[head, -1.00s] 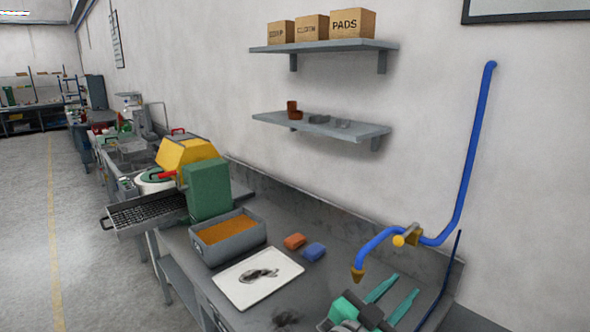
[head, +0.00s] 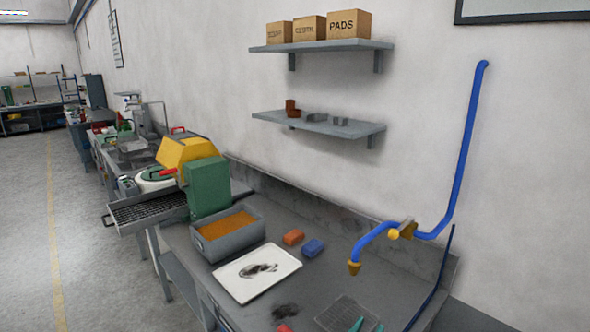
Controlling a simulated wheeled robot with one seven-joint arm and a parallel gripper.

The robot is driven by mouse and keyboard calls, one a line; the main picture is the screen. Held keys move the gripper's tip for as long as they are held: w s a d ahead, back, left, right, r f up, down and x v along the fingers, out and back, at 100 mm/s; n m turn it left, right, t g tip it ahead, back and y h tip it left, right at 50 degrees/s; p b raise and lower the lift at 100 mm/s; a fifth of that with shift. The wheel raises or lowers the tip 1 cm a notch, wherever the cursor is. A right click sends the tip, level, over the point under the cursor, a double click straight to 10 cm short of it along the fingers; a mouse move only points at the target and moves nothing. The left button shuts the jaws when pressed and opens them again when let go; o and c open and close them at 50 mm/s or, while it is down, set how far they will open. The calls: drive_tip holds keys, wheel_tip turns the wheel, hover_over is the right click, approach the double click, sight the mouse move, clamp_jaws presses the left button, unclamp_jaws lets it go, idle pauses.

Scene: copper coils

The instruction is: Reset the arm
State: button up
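My gripper (head: 368,326) shows only as two teal fingertips at the bottom edge of the head view. The tips stand apart with nothing seen between them, over or beside the near end of a wire rack (head: 345,311) on the bench. The rest of my arm is below the picture.
Shelves (head: 325,124) hang above.

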drive_tip(key=s+a+f+n+y, duration=0.1)
drive_tip(key=s+f, duration=0.1)
drive_tip(key=f, duration=0.1)
drive_tip(key=s+a+f+n+y, duration=0.1)
drive_tip(key=s+a+f, duration=0.1)
drive_tip(key=f, duration=0.2)
drive_tip(key=s+a+f+n+t+y, duration=0.1)
drive_tip(key=a+f+n, duration=0.1)
drive_tip(key=f, duration=0.1)
drive_tip(key=shift+s+a+f+y, duration=0.15)
drive_tip(key=shift+s+f+y, duration=0.1)
drive_tip(key=shift+s+y, duration=0.15)
drive_tip(key=s+a+f+n+y, duration=0.1)
drive_tip(key=s+a+f+y, duration=0.3)
drive_tip(key=s, duration=0.5)
drive_tip(key=s+a+f+n+y, duration=0.15)
drive_tip(key=s+a+f, duration=0.35)
drive_tip(key=s, duration=0.5)
drive_tip(key=s+a, duration=0.1)
drive_tip(key=s, duration=1.1)
drive_tip(key=shift+a+r+g, duration=0.15)
drive_tip(key=shift+g, duration=0.15)
